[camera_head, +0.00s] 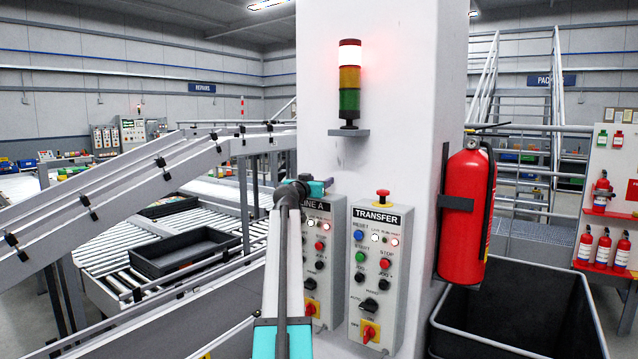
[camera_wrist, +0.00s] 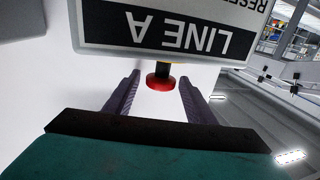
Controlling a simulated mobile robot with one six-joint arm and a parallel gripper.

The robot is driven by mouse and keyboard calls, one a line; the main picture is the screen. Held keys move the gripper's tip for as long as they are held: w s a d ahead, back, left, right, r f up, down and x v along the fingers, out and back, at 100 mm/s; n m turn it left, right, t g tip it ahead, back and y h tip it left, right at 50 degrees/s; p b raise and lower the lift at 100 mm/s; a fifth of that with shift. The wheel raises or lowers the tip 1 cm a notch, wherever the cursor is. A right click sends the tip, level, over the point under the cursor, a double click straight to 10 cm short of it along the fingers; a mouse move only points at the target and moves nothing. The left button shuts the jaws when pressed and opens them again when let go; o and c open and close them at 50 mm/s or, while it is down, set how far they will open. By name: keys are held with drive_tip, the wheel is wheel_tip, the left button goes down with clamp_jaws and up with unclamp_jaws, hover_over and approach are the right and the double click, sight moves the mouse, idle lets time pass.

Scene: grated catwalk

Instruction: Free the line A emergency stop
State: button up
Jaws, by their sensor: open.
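The LINE A control box (camera_head: 322,262) hangs on the white column, left of the TRANSFER box. In the wrist view its label plate (camera_wrist: 165,30) appears upside down. The line A emergency stop (camera_wrist: 160,82) is a red mushroom button on a short dark stem with some yellow at its base, at the edge of the box. My gripper (camera_wrist: 158,90) is open, with one finger on each side of the button and visible gaps between. In the head view my gripper (camera_head: 318,187) is at the top of the LINE A box and hides this button.
The TRANSFER box (camera_head: 377,275) with its own red stop (camera_head: 382,196) is close on the right. A lit stack light (camera_head: 349,85) is above. A red extinguisher (camera_head: 465,215) hangs at the column's right side, over a dark bin (camera_head: 520,300). Conveyors (camera_head: 110,235) run at left.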

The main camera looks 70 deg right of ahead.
drive_tip(key=shift+a+f+b, duration=0.1)
drive_tip(key=shift+a+b, duration=0.25)
drive_tip(key=shift+a, duration=0.4)
drive_tip(key=a+b, duration=0.4)
drive_tip(key=a, duration=0.8)
drive_tip(key=shift+w+a, duration=0.15)
drive_tip(key=shift+w, duration=0.05)
